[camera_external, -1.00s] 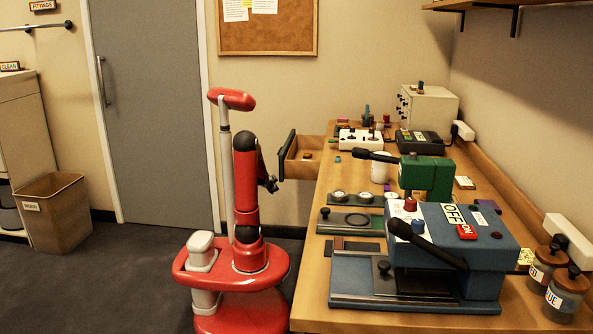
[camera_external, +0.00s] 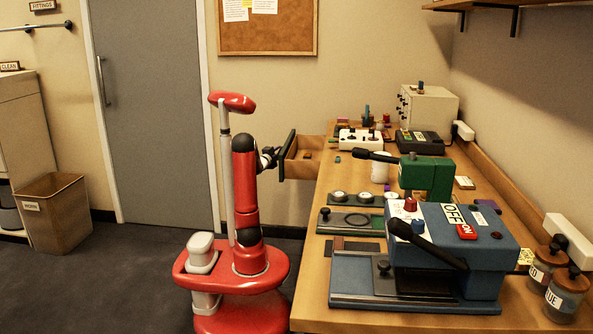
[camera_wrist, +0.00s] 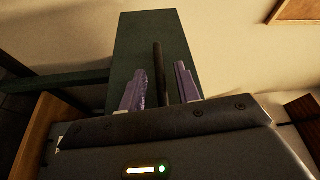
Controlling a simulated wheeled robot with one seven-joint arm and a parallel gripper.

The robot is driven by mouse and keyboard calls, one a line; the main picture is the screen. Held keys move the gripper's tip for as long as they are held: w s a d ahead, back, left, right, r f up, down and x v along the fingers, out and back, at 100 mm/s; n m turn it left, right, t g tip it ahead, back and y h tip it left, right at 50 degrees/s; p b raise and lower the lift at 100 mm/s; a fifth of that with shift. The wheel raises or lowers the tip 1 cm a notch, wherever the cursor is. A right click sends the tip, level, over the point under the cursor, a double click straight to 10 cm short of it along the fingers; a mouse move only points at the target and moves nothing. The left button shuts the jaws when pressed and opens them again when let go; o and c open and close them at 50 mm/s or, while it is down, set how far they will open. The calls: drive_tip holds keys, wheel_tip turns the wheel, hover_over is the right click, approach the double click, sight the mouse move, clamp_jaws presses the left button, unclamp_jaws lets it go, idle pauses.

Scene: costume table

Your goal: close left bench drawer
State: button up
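The left bench drawer (camera_external: 304,146) stands open, sticking out to the left from the far part of the wooden bench. It has wooden sides and a dark front panel (camera_external: 288,155), which also shows as a dark green panel in the wrist view (camera_wrist: 150,35). My gripper (camera_external: 272,155) is just left of the front panel. In the wrist view, my gripper (camera_wrist: 160,85) has its two purple fingers spread apart. A dark upright bar (camera_wrist: 160,70), seemingly the drawer handle, shows between them. I cannot tell whether the fingers touch it.
The bench top (camera_external: 312,285) carries a blue press (camera_external: 455,255), a green press (camera_external: 428,175), a white control box (camera_external: 361,139) and jars at the right. A bin (camera_external: 52,212) stands by the left wall. The floor left of my base is clear.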

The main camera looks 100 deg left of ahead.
drive_tip(key=shift+w+a, duration=0.1)
drive_tip(key=shift+a, duration=0.2)
clamp_jaws()
